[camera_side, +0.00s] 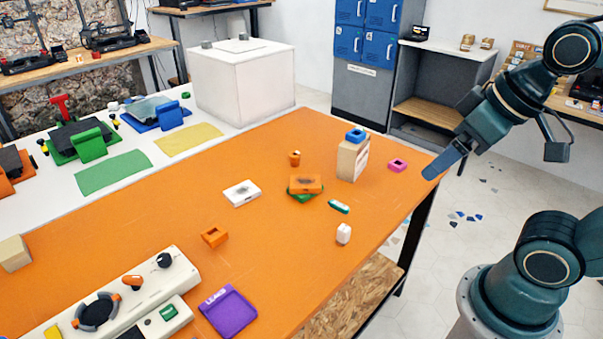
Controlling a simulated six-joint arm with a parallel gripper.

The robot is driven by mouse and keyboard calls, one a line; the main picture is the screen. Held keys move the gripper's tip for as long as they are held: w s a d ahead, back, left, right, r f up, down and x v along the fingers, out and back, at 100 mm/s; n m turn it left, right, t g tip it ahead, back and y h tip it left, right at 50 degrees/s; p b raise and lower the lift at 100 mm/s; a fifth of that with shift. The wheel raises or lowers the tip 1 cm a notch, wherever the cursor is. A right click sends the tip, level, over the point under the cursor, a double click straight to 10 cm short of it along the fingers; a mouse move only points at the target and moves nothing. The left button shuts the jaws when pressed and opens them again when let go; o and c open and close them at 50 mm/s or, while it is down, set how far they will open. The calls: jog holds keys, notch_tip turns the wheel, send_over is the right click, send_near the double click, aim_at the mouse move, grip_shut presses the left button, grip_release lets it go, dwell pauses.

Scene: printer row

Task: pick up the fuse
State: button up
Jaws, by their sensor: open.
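A small green piece with pale ends (339,206) lies on the orange table, right of the middle; it looks most like the fuse, but it is too small to be sure. A small white upright piece (343,233) stands just below it in the picture. My gripper (432,173) is at the table's right edge, up and to the right of the green piece and well apart from it. Its blue fingers overlap from this side, it is open, and nothing shows between them.
Near the green piece are an orange block on a green one (306,184), a wooden block with a blue piece on top (352,160), a pink piece (397,165) and a white plate (242,193). A control panel (185,275) and purple tray (228,311) lie in front. The table (290,250) is clear between.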

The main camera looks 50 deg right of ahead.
jog(key=shift+c, duration=0.2)
jog(key=c, duration=0.7)
jog(key=shift+w, duration=0.15)
jog(key=n+g+y, duration=0.5)
jog(key=n+g, duration=0.1)
jog(key=n, duration=1.3)
send_over(344, 226)
jog(key=d, duration=0.5)
notch_tip(344, 226, down, 18)
jog(key=shift+w+a, duration=0.1)
jog(key=shift+a, duration=0.05)
jog(key=shift+x, duration=4.25)
